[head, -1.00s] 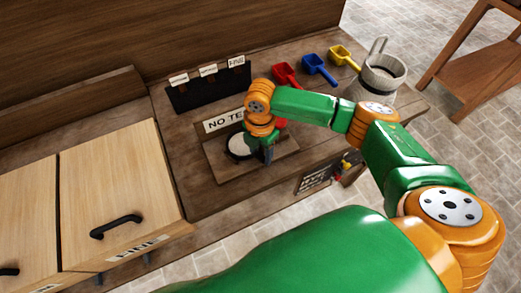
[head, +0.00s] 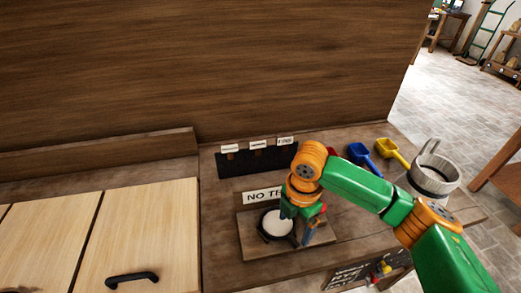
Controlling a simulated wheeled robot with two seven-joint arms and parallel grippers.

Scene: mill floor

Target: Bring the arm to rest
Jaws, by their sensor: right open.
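My right arm, green and orange, comes in from the right edge of the head view and reaches over the wooden counter (head: 222,215). My right gripper (head: 303,232) points down and is open, over the right side of a small wooden board (head: 255,247). It is close beside a round white dish with a dark rim (head: 277,223); I cannot tell whether they touch. I see nothing held. A sign (head: 263,196) stands behind the dish, its right end hidden by my gripper. My left gripper is out of view.
A black rack with white labels (head: 255,162) stands behind the board. Blue (head: 359,153) and yellow (head: 390,149) scoops and a grey pail (head: 434,169) are at the right; a red scoop is mostly hidden by my arm. Wooden cabinets (head: 140,235) are at the left.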

